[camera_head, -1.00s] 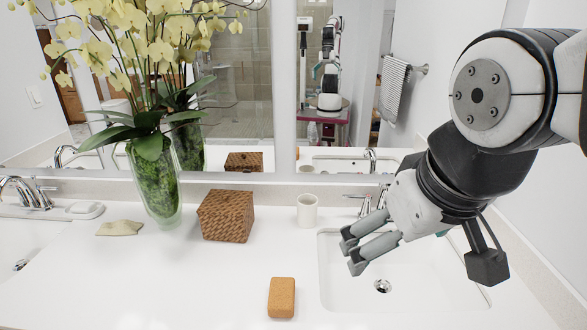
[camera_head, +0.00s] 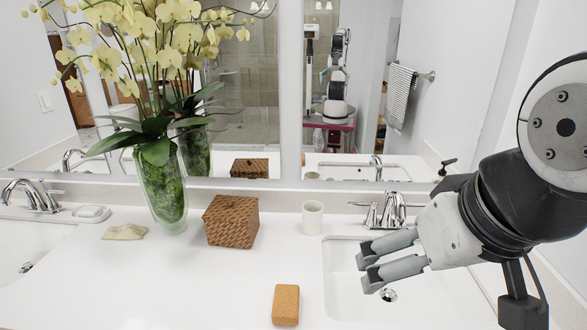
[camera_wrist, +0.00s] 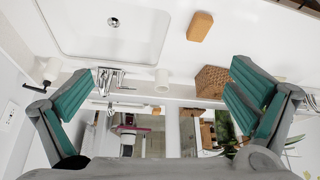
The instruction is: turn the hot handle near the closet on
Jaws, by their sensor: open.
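The right-hand chrome faucet (camera_head: 392,208) stands behind the right sink, with a lever handle on its left side (camera_head: 371,214); its right side is partly hidden by my gripper. In the wrist view the faucet (camera_wrist: 108,80) appears inverted, near the left finger. My gripper (camera_head: 365,270) is over the right sink, in front of the faucet and apart from it. In the wrist view its fingers (camera_wrist: 160,78) are wide apart with nothing between them. Another chrome faucet (camera_head: 36,196) stands at the left sink. I cannot tell which faucet is near the closet.
A white cup (camera_head: 312,217) stands just left of the right faucet. A woven box (camera_head: 231,222), a glass vase of orchids (camera_head: 163,190) and an orange-brown sponge-like block (camera_head: 286,305) are on the white counter. A mirror (camera_head: 240,120) rises behind.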

